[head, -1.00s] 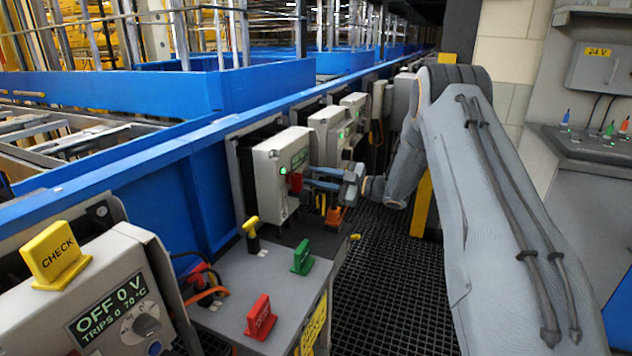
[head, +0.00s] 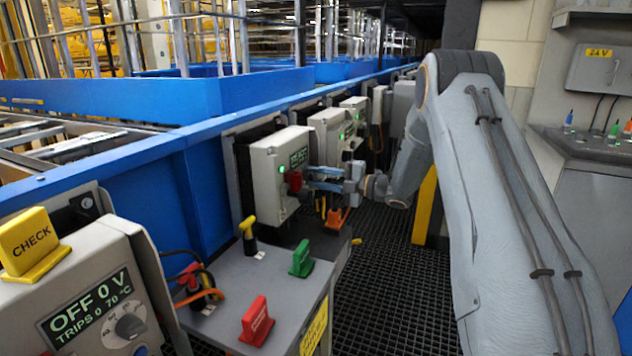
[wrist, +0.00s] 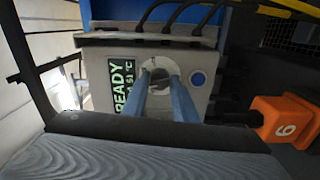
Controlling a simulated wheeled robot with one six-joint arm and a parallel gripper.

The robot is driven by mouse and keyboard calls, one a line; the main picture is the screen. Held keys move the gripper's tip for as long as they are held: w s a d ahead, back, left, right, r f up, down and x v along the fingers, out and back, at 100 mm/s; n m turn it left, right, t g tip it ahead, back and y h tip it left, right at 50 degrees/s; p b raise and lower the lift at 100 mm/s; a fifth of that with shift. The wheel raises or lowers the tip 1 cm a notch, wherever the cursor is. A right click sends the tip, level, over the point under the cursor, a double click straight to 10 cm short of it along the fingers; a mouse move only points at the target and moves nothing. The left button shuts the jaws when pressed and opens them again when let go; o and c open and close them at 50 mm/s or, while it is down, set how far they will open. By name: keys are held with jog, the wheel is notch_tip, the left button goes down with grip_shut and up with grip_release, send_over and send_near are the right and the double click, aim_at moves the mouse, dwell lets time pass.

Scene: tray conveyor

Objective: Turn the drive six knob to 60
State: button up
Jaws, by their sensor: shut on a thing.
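The drive box (head: 276,172) is a light grey cabinet on the blue conveyor side, with a dark display and a green lamp on its front. In the wrist view its green display (wrist: 122,84) reads READY and 51 °C, turned sideways. My gripper (wrist: 161,79) reaches the box front, its two blue fingers shut on a round knob (wrist: 158,68). The fingers hide much of the knob, and its scale and pointer cannot be read. An orange tag (wrist: 284,122) marked 6 is beside the box. In the head view my gripper (head: 312,180) is at the box, by a red part (head: 293,181).
A grey stand (head: 225,290) in front carries red (head: 257,320), green (head: 301,258) and yellow-black (head: 248,235) pieces. A nearer box (head: 85,285) shows OFF 0 V under a yellow CHECK tag (head: 32,246). The dark grating floor (head: 385,290) is clear.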

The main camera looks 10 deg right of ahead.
jog(key=shift+f+n, duration=0.1)
jog(key=shift+n, duration=0.5)
jog(key=o, duration=1)
jog(key=b+v, duration=0.1)
jog(key=v, duration=0.7)
